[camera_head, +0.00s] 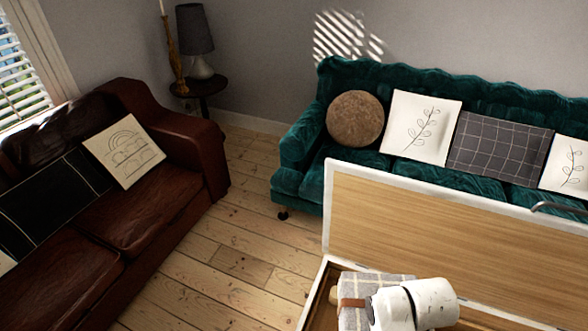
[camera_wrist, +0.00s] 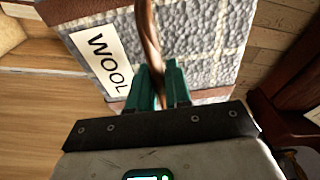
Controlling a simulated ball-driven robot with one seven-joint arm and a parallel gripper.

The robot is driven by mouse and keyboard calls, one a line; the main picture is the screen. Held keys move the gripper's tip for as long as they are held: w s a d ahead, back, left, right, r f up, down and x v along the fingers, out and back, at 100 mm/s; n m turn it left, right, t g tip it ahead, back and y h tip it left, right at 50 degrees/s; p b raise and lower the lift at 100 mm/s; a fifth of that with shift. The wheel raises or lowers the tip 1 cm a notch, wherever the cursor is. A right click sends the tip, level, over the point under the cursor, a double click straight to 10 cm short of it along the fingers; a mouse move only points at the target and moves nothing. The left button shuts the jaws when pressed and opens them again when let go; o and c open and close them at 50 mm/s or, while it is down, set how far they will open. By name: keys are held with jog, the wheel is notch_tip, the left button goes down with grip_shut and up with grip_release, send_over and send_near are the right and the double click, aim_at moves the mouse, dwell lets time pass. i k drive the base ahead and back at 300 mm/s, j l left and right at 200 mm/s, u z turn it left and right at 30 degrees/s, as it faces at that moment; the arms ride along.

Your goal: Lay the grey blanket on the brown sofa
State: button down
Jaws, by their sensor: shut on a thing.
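The grey checked blanket (camera_head: 378,283) is a folded bundle with a brown strap, at the open chest in the head view. In the wrist view the blanket (camera_wrist: 205,40) fills the upper middle, with a white "WOOL" label and brown bands. My gripper (camera_wrist: 163,82) has its green fingers shut on the blanket's brown strap. In the head view my white wrist covers part of the blanket and hides the fingers. I cannot tell whether the blanket touches the chest's bottom. The brown leather sofa (camera_head: 150,218) stands at the left, with part of its seat bare.
The wooden chest (camera_head: 445,232) has its lid up and blocks the lower right. A white cushion (camera_head: 124,151) and a black throw (camera_head: 50,205) lie on the brown sofa. A green sofa (camera_head: 300,150) stands behind the chest. Bare floorboards (camera_head: 235,235) lie between sofa and chest.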

aim_at(29, 304)
jog(key=i+j+u, duration=0.15)
jog(key=j, duration=0.2)
jog(key=j+u, duration=0.2)
jog(key=j, duration=0.15)
jog(key=i+j+u, duration=0.15)
jog(key=j, duration=0.2)
jog(key=i+j+u, duration=0.15)
jog(key=j, duration=0.15)
